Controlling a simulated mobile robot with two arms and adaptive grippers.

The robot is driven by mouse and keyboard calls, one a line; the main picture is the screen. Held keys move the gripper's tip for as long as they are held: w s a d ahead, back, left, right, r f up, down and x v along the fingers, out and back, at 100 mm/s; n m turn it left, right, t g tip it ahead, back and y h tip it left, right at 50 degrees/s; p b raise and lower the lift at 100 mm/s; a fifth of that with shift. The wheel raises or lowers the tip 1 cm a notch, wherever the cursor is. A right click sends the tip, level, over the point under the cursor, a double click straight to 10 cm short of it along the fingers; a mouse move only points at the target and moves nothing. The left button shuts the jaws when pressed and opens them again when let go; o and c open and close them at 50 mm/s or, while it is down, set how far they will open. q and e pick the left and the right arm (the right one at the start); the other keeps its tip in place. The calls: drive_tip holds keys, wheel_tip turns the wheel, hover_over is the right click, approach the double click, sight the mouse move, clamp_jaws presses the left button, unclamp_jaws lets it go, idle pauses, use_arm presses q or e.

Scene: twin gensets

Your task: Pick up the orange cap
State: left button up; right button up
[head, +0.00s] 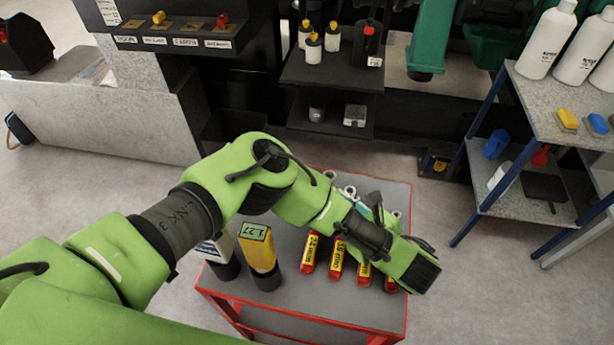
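I cannot make out a clearly orange cap in the head view. A yellow-orange block-like item (567,118) lies on the top of the right-hand shelf stand, but I cannot tell whether it is a cap. My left arm reaches across the red-framed cart, its wrist bent over the cart's right part. The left gripper is mostly hidden by the wrist; only small dark and green parts show behind it, and its fingers cannot be made out. My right gripper is not in view.
Under my arm, the cart top (300,292) holds several red-and-yellow tools (310,253) and a yellow-topped meter (262,257). White bottles (549,40) and a blue item (597,123) are on the right stand (590,150). Yellow-capped bottles (332,37) stand on the dark shelf behind. Floor between is clear.

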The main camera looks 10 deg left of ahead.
use_arm(q)
drive_tip(key=shift+w+a+f, duration=0.1)
drive_tip(key=shift+w+a, duration=0.15)
drive_tip(key=shift+w+a+f+b, duration=0.1)
drive_tip(key=shift+w+a+b, duration=0.2)
drive_tip(key=shift+a, duration=0.2)
drive_tip(key=shift+w+a+f+b, duration=0.1)
drive_tip(key=shift+w+a+b, duration=0.05)
drive_tip(key=shift+a+b, duration=0.3)
drive_tip(key=x, duration=0.3)
drive_tip(key=shift+w+a+p, duration=0.1)
drive_tip(key=shift+p, duration=0.2)
drive_tip(key=x, duration=0.3)
drive_tip(key=shift+w+r+p, duration=0.1)
drive_tip(key=shift+r+p, duration=0.1)
drive_tip(key=shift+p, duration=0.15)
drive_tip(key=x, duration=0.3)
drive_tip(key=shift+w+a+f+p, duration=0.15)
drive_tip(key=shift+a+p, duration=0.15)
drive_tip(key=shift+p, duration=0.05)
drive_tip(key=shift+w+a+f, duration=0.1)
drive_tip(key=shift+w+a, duration=0.05)
drive_tip(key=c, duration=1)
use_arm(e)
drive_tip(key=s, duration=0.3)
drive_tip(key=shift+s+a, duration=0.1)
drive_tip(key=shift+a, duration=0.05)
